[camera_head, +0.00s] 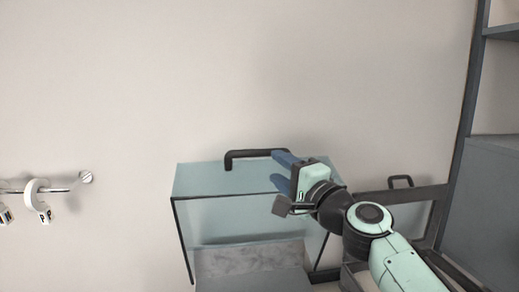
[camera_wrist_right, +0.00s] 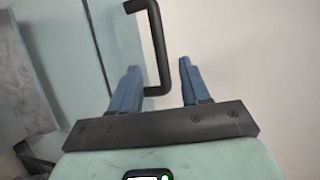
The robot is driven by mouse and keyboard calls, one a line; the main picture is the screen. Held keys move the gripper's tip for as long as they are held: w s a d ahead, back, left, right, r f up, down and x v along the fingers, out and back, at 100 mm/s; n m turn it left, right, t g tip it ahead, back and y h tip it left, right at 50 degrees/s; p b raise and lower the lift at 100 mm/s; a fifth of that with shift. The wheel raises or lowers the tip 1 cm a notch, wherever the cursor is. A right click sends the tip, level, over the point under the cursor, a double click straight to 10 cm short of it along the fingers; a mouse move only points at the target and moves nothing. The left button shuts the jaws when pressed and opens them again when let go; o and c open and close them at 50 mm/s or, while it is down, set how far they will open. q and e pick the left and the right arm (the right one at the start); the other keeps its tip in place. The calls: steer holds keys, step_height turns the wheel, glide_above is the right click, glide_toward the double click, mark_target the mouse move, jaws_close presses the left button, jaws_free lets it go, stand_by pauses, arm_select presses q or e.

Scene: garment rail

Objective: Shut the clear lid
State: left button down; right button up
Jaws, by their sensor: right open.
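The clear lid (camera_head: 205,180) is a pale teal see-through panel on a dark-edged case in the middle of the head view. Its black bar handle (camera_head: 250,154) is along its upper edge, and the handle also shows in the right wrist view (camera_wrist_right: 158,45). I cannot tell the lid's exact angle. My right gripper (camera_head: 281,170) has its two blue fingers apart near the handle's right end, which it partly hides. In the right wrist view the gripper (camera_wrist_right: 158,78) shows the handle's near end between its fingers; contact is unclear. My left gripper is out of view.
A second dark-framed bin with a black handle (camera_head: 401,181) is to the right, partly behind my right arm. A grey shelf unit (camera_head: 490,170) stands at the right edge. A wall rail (camera_head: 55,190) with white tagged hangers is at the left. The wall above is bare.

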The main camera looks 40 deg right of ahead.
mark_target(261, 154)
steer(key=w+p, duration=0.1)
steer(key=w, duration=0.1)
steer(key=w+r, duration=0.1)
steer(key=w, duration=0.2)
steer(key=w+d+p, duration=0.1)
steer(key=w, duration=0.2)
steer(key=shift+w+r+p, duration=0.1)
steer(key=shift+r+p, duration=0.1)
steer(key=shift+p, duration=0.1)
steer(key=shift+w+d+f, duration=0.1)
steer(key=shift+w, duration=0.5)
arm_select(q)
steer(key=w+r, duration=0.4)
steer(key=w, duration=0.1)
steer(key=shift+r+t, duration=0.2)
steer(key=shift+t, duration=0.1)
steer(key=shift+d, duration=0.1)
arm_select(e)
steer(key=shift+s, duration=0.15)
jaws_close()
